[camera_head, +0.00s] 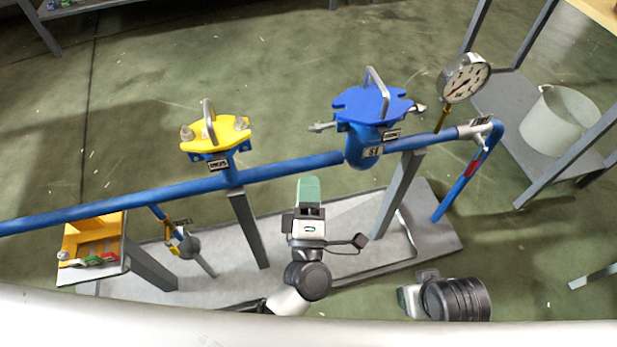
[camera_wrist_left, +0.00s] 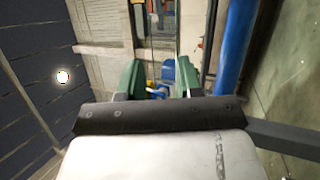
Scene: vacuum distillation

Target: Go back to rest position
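My left gripper (camera_head: 308,190) is raised in front of the blue pipe (camera_head: 290,168) in the head view, its green fingers pointing away from me. In the left wrist view its two green fingertips (camera_wrist_left: 160,75) stand apart with nothing held between them. A dark, ribbed part of my right arm shows at the lower right of the head view. No fingers of my right gripper can be made out there.
The pipe carries a yellow-capped fitting (camera_head: 215,135), a blue-capped fitting (camera_head: 372,104) and a pressure gauge (camera_head: 464,78). Below are a grey base plate (camera_head: 345,215) and a yellow tray (camera_head: 95,232). A white bucket (camera_head: 558,122) stands on a shelf at right. Floor beyond the pipe is clear.

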